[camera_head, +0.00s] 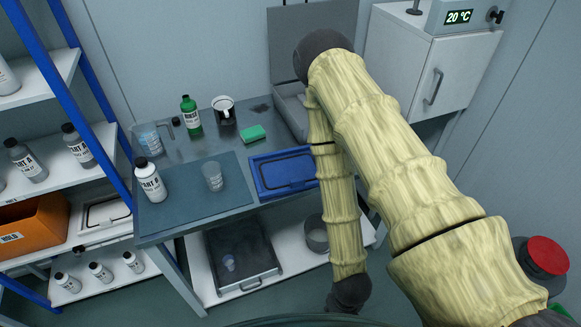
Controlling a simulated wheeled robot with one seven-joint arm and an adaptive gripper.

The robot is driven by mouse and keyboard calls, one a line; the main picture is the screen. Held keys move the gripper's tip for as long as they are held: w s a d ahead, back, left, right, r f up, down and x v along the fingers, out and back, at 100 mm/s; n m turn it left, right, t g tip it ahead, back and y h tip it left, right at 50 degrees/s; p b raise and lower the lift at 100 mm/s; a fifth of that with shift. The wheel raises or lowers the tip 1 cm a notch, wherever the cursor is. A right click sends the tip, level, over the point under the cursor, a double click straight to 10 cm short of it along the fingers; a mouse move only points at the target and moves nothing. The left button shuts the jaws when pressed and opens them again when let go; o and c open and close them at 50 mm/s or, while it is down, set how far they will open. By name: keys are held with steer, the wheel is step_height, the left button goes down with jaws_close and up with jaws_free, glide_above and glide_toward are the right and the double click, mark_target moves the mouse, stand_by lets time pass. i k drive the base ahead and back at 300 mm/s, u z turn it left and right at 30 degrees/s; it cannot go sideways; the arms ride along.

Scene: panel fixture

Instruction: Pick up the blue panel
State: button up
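The blue panel (266,192) is a shallow blue rectangular piece with a raised rim and a dark outline or bar on its face. It lies on the grey table (196,228), at the front right edge next to a dark blue mat (180,206). My arm's sleeved forearm hides its right end. My arm bends at the top and hangs down in front of the table's right side. It ends in a dark joint low in the picture, below the panel's height in view. My gripper's fingers do not show.
A white bottle (151,184) and a clear beaker (213,177) stand on the mat. A green bottle (191,116), dark mug (224,112) and green sponge (253,133) are behind. Shelves stand left, a white cabinet (425,75) right. A dark tray (243,260) lies on the lower shelf.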

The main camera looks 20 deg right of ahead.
mark_target(288, 171)
steer(key=u, duration=2.2)
steer(key=k, duration=1.2)
steer(key=z, duration=1.55)
steer(key=i, duration=0.5)
